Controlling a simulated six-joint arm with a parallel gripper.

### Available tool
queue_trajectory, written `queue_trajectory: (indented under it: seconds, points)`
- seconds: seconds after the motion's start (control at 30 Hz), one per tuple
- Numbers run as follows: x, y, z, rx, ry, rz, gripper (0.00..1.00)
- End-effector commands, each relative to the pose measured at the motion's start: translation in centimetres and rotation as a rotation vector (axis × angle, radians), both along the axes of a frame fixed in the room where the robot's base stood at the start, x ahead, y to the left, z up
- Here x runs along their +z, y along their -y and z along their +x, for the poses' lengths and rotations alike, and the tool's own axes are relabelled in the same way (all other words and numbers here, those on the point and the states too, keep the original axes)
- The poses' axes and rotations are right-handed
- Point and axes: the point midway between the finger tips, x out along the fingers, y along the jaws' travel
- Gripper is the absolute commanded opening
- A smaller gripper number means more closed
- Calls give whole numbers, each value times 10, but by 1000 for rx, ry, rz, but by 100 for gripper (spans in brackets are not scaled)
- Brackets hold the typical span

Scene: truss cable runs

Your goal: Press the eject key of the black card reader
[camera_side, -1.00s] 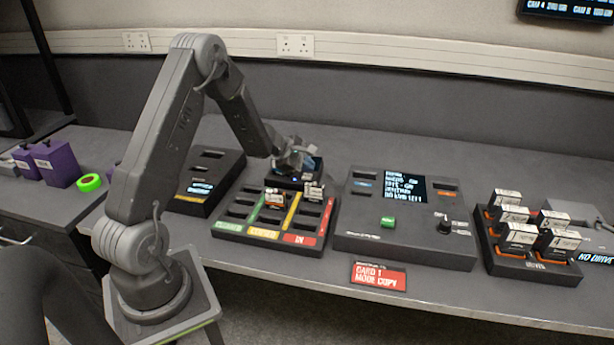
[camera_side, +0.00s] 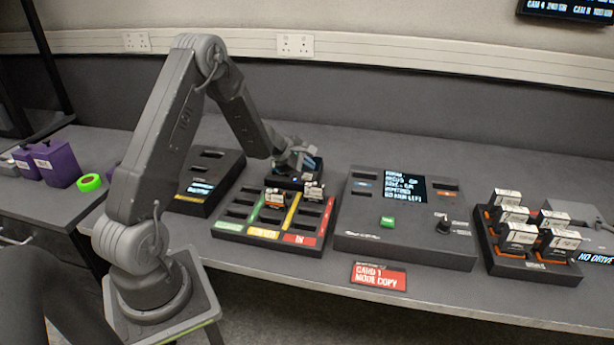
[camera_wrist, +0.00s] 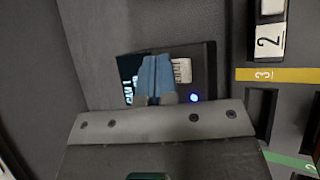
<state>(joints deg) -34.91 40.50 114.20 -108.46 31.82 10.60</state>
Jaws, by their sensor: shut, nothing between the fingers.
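The black card reader (camera_side: 288,183) stands on the desk behind the slotted tray, largely hidden by my gripper in the side view. In the wrist view the reader (camera_wrist: 205,58) shows part of a lit screen (camera_wrist: 128,80), a pale ribbed patch (camera_wrist: 182,70) that may be the eject key, and a glowing blue light (camera_wrist: 193,98). My gripper (camera_side: 308,165) is shut and empty, over the reader. In the wrist view its blue fingers (camera_wrist: 155,75) lie together across the reader's face, just left of the pale patch. I cannot tell whether they touch.
The slotted tray (camera_side: 228,234) with coloured strips and two cards is close in front. A larger console (camera_side: 350,232) with a screen, green key and knob stands to the right. A black box (camera_side: 225,160) stands to the left. A rack (camera_side: 510,267) of several cards is far right.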

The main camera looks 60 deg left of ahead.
Motion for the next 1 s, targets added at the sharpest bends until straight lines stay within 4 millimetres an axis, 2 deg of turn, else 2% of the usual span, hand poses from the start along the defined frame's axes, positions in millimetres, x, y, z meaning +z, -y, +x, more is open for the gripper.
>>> queue_trajectory:
  seconds: [0.2, 1.0]
  points:
    - [-7, 0, 0, 0, -1, -1, 0]
    - [-11, 0, 0, -1, 1, 0, 0]
